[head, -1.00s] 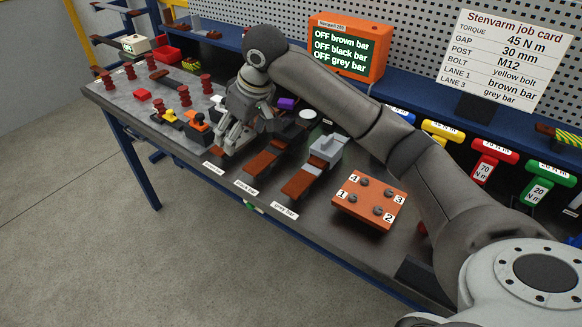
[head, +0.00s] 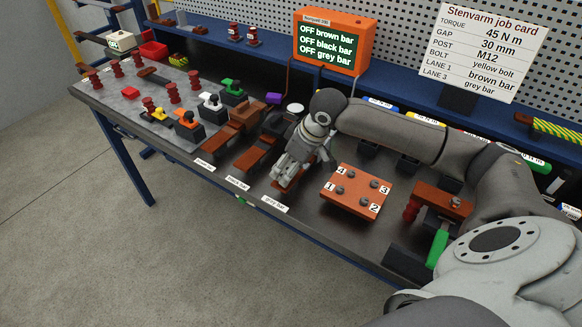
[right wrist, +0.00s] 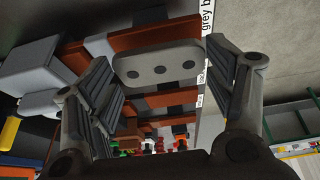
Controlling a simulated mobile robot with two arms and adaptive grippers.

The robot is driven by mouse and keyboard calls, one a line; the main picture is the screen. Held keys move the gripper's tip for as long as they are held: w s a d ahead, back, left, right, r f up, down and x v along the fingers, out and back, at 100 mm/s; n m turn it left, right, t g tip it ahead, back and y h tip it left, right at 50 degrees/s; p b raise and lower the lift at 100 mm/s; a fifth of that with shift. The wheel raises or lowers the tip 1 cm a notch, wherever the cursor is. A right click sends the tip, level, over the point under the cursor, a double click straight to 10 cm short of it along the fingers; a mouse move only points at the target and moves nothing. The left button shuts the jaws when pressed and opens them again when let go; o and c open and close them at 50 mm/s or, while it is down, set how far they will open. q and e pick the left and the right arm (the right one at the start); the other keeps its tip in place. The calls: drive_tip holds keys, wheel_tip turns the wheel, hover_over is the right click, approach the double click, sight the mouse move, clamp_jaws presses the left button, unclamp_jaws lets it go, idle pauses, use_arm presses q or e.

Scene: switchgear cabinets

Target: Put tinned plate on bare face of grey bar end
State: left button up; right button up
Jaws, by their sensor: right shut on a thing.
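The tinned plate (right wrist: 146,60) is a light grey rounded strip with three dark holes. In the right wrist view it lies between the fingers of my right gripper (right wrist: 162,85), which is shut on it. In the head view my right gripper (head: 287,172) points down over the front part of the grey bar and hides the plate and most of that bar. In the wrist view the copper-coloured grey bar (right wrist: 140,39) runs behind the plate. I cannot tell whether plate and bar touch. My left gripper is not in view.
The black bar (head: 256,152) and brown bar (head: 222,136) lie left of my gripper. An orange block with numbered bolts (head: 349,202) stands close on the right. The screen (head: 330,48) reads OFF for all three bars. A green-handled item (head: 437,248) is farther right.

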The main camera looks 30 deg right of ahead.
drive_tip(key=shift+f, duration=0.85)
drive_tip(key=shift+f, duration=0.1)
drive_tip(key=o, duration=1.3)
drive_tip(key=shift+r, duration=0.4)
drive_tip(key=b+v, duration=0.1)
drive_tip(key=v, duration=1)
drive_tip(key=shift+s+r, duration=0.15)
drive_tip(key=shift+r, duration=0.05)
